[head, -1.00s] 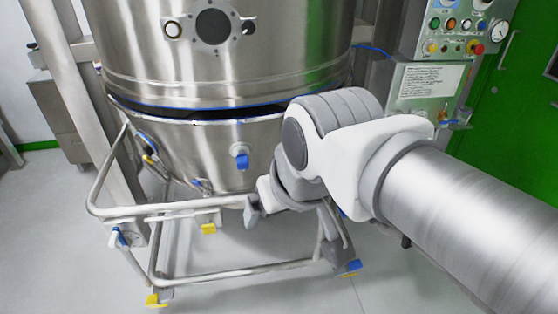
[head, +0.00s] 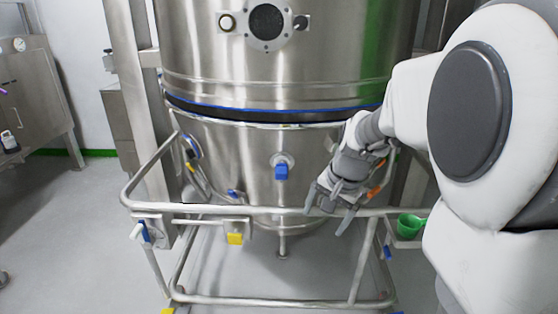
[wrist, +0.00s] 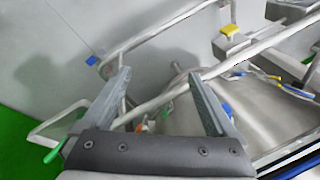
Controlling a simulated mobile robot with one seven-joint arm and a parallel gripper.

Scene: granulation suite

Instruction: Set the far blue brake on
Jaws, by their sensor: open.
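The wheeled steel trolley frame (head: 255,300) stands under the bowl. A small blue pedal (head: 388,252) shows behind its right post, and part of another blue piece (head: 397,312) shows at the bottom edge. I cannot tell which is the far blue brake or whether it is on. In the wrist view a blue pedal (wrist: 91,61) lies beyond my left finger, apart from it. My gripper (head: 328,210) is open and empty, by the front upper rail near its right end. The wrist view shows both fingers (wrist: 160,78) spread, with a rail crossing past them.
The steel bowl (head: 250,160) with a blue-handled valve (head: 281,172) stands close behind the rail. A green scoop (head: 410,222) sits at the right. Open floor (head: 70,230) lies left.

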